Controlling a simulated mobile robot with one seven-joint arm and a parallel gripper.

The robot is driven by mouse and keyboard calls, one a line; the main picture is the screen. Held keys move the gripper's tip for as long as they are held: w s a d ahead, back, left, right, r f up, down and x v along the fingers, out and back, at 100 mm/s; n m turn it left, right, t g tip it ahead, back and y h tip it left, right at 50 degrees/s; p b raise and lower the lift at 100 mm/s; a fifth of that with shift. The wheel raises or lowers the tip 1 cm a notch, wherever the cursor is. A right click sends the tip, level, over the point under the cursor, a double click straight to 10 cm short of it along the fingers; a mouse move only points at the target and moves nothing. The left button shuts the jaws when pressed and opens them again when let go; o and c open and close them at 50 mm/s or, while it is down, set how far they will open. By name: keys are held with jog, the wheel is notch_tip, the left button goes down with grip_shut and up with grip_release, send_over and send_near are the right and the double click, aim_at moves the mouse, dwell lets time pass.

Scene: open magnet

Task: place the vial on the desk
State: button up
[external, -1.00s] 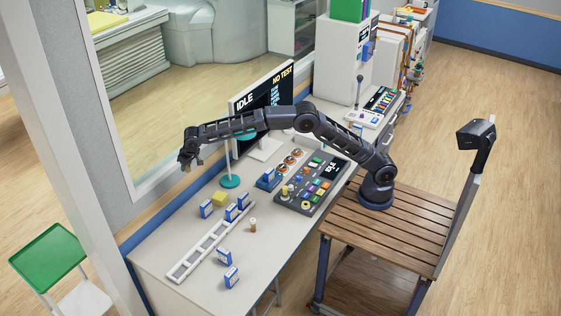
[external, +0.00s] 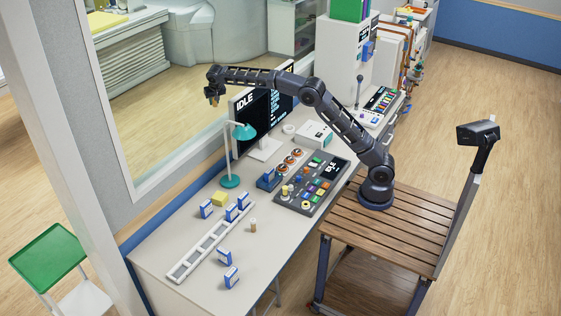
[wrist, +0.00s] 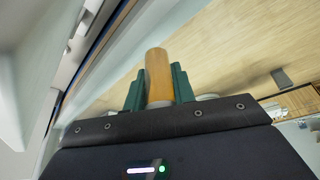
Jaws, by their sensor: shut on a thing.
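My gripper (external: 212,97) is raised high over the far side of the desk (external: 180,292), in front of the window and left of the lamp. In the wrist view its green fingers (wrist: 158,88) are shut on an amber vial (wrist: 157,66), which sticks out past the fingertips. In the external view the held vial is too small to make out clearly. Another small vial (external: 253,226) with a brownish body and light cap stands upright on the desk, right of the white rack.
A teal lamp (external: 230,181), a monitor (external: 250,115) and a button panel (external: 313,186) stand farther right. The desk's front left is mostly clear.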

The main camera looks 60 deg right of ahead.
jog(key=s+d+r+m+g+h, duration=0.1)
jog(key=d+r+m, duration=0.15)
jog(key=d, duration=0.75)
jog(key=s+d+r+m, duration=0.1)
jog(key=d+r, duration=0.3)
jog(key=d, duration=0.7)
jog(key=s+d+r+m+g+h, duration=0.15)
jog(key=d+r, duration=0.25)
jog(key=d, duration=0.6)
jog(key=s+d+r+m, duration=0.15)
jog(key=s+d, duration=0.35)
jog(key=d, duration=0.6)
jog(key=s+d+m, duration=0.2)
jog(key=s+d, duration=0.3)
jog(key=d, duration=0.6)
jog(key=s+d+r+m, duration=0.1)
jog(key=s+d, duration=0.3)
jog(key=d, duration=0.6)
jog(key=s+d+f+n, duration=0.2)
jog(key=s+d+f, duration=0.4)
jog(key=f, duration=0.7)
jog(key=s+d+f+n+t+y, duration=0.1)
jog(key=s+d+f, duration=0.3)
jog(key=d+f, duration=0.65)
jog(key=s+d+f+n, duration=0.2)
jog(key=s+d+f, duration=0.25)
jog(key=f, duration=1.05)
notch_tip(320, 180, down, 20)
jog(key=shift+r, duration=0.1)
